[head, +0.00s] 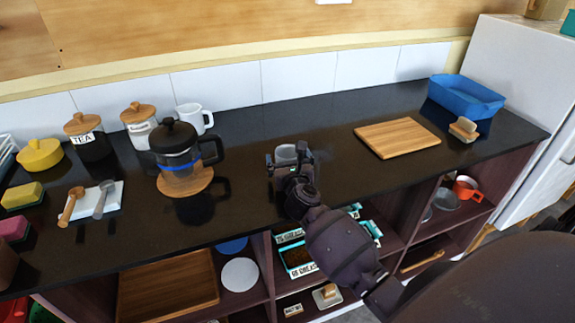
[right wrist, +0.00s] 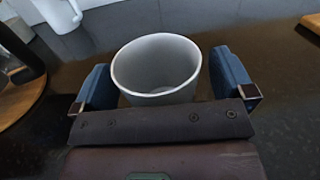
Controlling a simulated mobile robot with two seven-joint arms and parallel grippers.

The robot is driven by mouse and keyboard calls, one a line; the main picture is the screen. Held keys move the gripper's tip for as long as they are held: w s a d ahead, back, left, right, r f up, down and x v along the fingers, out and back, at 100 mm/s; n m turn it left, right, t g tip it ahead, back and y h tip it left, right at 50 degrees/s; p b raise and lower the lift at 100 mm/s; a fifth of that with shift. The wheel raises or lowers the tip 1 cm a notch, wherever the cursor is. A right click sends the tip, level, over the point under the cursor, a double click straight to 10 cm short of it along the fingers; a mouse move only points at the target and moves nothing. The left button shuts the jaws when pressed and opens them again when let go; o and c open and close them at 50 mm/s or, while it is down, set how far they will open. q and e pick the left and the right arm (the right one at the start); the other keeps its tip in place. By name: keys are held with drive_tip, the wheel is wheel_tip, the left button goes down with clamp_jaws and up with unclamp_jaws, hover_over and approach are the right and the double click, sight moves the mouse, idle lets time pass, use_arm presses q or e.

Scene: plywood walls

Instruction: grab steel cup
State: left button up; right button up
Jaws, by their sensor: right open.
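The steel cup (head: 286,153) is a small grey cup standing upright on the dark counter, in the middle of the head view. It also shows in the right wrist view (right wrist: 157,68), empty, with its round mouth facing up. My right gripper (head: 290,162) is at the cup. In the right wrist view, its blue fingers (right wrist: 166,84) are spread wide, one on each side of the cup. My left gripper is not in view.
A coffee pot (head: 178,152) stands on a round wooden board to the left. A white mug (head: 193,119) and jars stand behind it. A wooden cutting board (head: 397,137) and a blue bin (head: 466,96) are at the right. The counter between cup and cutting board is clear.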

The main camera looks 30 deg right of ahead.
drive_tip(key=c, duration=1)
